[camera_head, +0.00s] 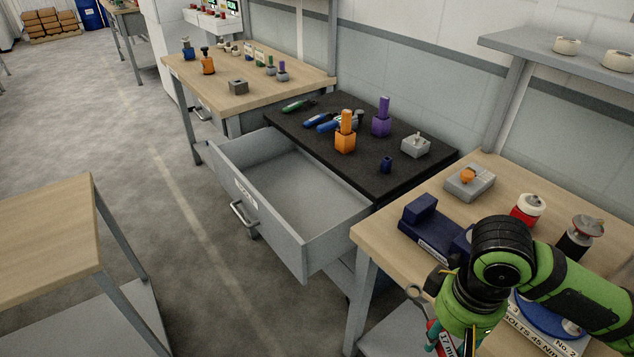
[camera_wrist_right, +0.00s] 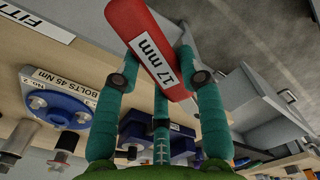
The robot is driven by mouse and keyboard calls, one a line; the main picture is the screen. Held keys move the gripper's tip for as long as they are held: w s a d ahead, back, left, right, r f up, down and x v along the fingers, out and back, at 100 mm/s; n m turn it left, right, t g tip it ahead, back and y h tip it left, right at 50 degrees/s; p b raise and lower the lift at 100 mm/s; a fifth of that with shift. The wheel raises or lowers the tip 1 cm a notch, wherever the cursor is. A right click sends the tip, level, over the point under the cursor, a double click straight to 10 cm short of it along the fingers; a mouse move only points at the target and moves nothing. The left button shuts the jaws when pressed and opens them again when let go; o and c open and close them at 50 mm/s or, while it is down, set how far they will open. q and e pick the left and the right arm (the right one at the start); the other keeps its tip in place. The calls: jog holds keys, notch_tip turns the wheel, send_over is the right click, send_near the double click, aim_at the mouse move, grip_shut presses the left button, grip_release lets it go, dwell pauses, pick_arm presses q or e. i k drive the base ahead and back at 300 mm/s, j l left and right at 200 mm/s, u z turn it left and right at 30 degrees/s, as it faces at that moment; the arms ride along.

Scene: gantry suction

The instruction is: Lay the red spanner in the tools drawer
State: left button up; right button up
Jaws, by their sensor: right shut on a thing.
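The red spanner (camera_wrist_right: 143,30) has a white "17 mm" label on its handle and lies between the teal fingers of my right gripper (camera_wrist_right: 162,85) in the wrist view. In the head view my right gripper (camera_head: 441,338) is low at the right, in front of the bench edge, with part of the red handle (camera_head: 431,325) showing. A metal ring beside it looks like the spanner's end. The grey tools drawer (camera_head: 277,227) is pulled open and looks empty inside. It is left of my right gripper and apart from it. My left gripper is out of view.
A black-topped cabinet (camera_head: 290,124) above the drawer carries pliers, screwdrivers, and orange and purple blocks. The right bench (camera_head: 375,236) holds a dark blue holder (camera_head: 421,214), a red-and-white container (camera_head: 528,208) and a blue bolt fixture (camera_wrist_right: 60,105). Another wooden table (camera_head: 45,240) stands at left, with open floor between.

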aim_at(299, 210)
jog(key=i+j, duration=0.25)
jog(key=i, duration=0.2)
jog(key=i+j+u, duration=0.15)
jog(key=i, duration=0.3)
jog(key=i+j, duration=0.25)
jog(key=i, duration=0.2)
jog(key=i+j+u, duration=0.15)
jog(key=i, duration=0.35)
